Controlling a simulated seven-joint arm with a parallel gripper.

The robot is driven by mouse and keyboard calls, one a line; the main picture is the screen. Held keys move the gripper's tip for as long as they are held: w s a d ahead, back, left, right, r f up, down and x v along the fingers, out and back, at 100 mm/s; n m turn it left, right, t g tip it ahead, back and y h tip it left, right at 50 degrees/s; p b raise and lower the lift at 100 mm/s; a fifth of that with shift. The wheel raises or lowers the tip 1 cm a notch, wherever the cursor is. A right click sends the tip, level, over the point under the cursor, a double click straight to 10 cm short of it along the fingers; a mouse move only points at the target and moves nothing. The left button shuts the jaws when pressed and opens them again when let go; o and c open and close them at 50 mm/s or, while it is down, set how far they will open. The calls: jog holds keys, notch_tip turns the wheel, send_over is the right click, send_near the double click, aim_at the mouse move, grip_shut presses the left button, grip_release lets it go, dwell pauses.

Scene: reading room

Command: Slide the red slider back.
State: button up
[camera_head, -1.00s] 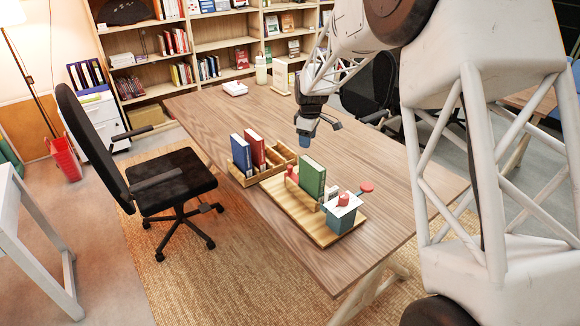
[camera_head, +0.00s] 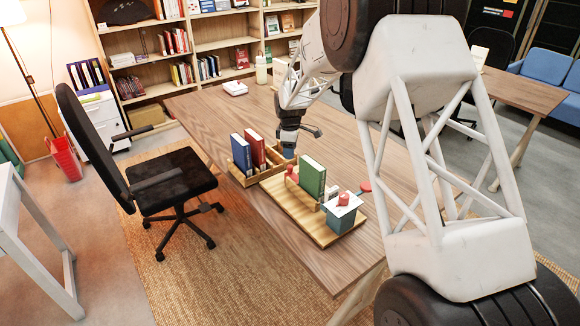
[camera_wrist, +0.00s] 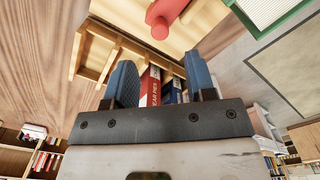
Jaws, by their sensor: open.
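Red parts sit on a wooden board (camera_head: 303,222) on the desk, and I cannot tell for certain which is the slider. One upright red piece (camera_head: 292,173) stands at the board's far end, beside a green book. It shows as a red piece with a round end (camera_wrist: 160,28) at the top of the wrist view. Another red block (camera_head: 343,198) sits on a white-topped teal box (camera_head: 338,218) at the near end, with a red disc (camera_head: 366,187) beside it. My gripper (camera_head: 288,152) is open and empty, close to the upright red piece; the wrist view shows its blue fingers (camera_wrist: 160,78) apart.
A slotted wooden rack (camera_head: 247,178) holds a blue book (camera_head: 241,155) and a red book (camera_head: 255,148), next to the board. The green book (camera_head: 312,177) stands upright on the board. The desk (camera_head: 215,118) is mostly bare toward the back. A black chair (camera_head: 170,180) stands at left.

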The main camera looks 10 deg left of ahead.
aim_at(290, 166)
jog(key=shift+f, duration=3.75)
jog(key=shift+c, duration=0.5)
grip_shut()
